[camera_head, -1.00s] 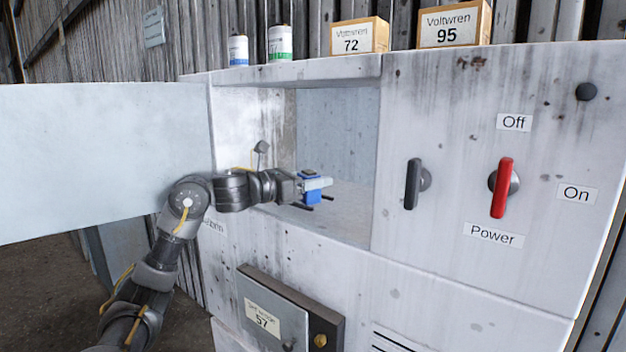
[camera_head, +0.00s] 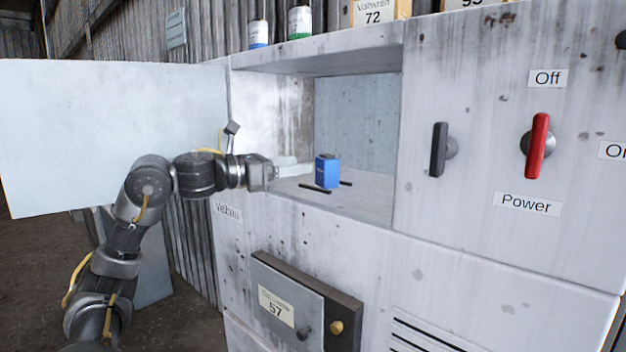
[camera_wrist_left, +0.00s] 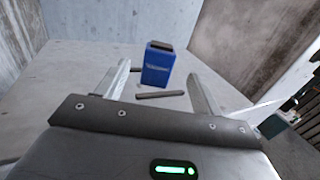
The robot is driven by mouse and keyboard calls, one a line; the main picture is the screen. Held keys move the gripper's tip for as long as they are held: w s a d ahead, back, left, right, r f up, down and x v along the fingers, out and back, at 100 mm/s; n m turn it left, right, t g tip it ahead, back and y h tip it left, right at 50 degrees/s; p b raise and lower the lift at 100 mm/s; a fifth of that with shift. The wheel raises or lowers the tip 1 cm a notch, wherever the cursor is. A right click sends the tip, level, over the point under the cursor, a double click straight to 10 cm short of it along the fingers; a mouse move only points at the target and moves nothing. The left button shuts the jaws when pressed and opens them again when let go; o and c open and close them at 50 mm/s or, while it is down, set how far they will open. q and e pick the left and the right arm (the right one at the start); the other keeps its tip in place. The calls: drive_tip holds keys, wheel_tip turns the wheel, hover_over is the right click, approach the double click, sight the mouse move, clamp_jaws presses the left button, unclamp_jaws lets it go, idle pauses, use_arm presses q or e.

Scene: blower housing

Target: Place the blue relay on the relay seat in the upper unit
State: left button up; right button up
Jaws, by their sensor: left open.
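The blue relay (camera_head: 327,171), a small blue block with a dark top, stands upright on the floor of the open upper unit (camera_head: 365,200). Dark bars (camera_head: 315,188) lie on that floor on both sides of it, seemingly marking the relay seat. My left gripper (camera_head: 294,167) is open and just left of the relay, apart from it. In the left wrist view the relay (camera_wrist_left: 158,65) stands beyond the open fingertips (camera_wrist_left: 158,75), with one dark bar (camera_wrist_left: 160,94) on the near side. My right gripper is not in view.
An open door panel (camera_head: 110,135) extends left of the unit. The red power switch (camera_head: 537,145) and a black handle (camera_head: 438,150) are on the front, right of the opening. A lower panel marked 57 (camera_head: 300,310) sits below. Cans (camera_head: 299,22) and boxes (camera_head: 375,12) stand on top.

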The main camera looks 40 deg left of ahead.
use_arm(q)
drive_tip(key=shift+b+v, duration=0.45)
drive_tip(key=shift+v, duration=0.55)
